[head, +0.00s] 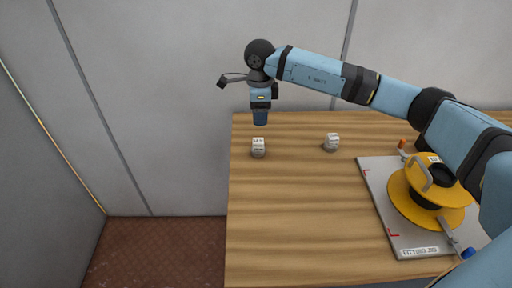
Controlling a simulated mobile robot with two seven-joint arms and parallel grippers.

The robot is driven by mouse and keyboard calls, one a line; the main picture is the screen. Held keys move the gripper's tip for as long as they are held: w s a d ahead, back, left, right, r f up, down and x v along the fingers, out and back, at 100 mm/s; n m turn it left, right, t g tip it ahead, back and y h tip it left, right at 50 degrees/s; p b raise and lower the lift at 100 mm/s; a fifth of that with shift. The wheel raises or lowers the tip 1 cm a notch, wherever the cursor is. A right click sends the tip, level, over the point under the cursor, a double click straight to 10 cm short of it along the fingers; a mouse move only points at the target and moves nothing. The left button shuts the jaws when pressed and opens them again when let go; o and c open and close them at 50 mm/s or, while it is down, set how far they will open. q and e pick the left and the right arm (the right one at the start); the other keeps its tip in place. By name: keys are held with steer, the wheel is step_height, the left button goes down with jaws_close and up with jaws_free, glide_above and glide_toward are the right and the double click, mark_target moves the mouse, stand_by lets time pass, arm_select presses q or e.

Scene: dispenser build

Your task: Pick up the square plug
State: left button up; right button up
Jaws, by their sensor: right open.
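Two small pale grey plugs with dark markings stand on the wooden table. The left plug (258,147) is blocky and sits near the table's left edge. The right plug (332,142) looks more rounded or many-sided. The left one looks more like the square plug, but they are too small to be sure. My right gripper (260,119) points down above and slightly behind the left plug, apart from it. It is open and empty, though its finger gap is hard to make out. My left gripper is not in view.
A light board (405,238) with red corner marks lies at the table's right. It carries a yellow round dispenser part (405,205), with an orange knob (403,144) and a blue knob (468,253) nearby. The table's middle (300,210) is clear. Grey walls stand behind and left.

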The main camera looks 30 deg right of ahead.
mark_target(260, 140)
step_height(260, 140, down, 12)
steer(key=shift+d+r+b, duration=0.1)
steer(key=shift+b, duration=0.2)
steer(key=c, duration=1.1)
steer(key=shift+r, duration=0.1)
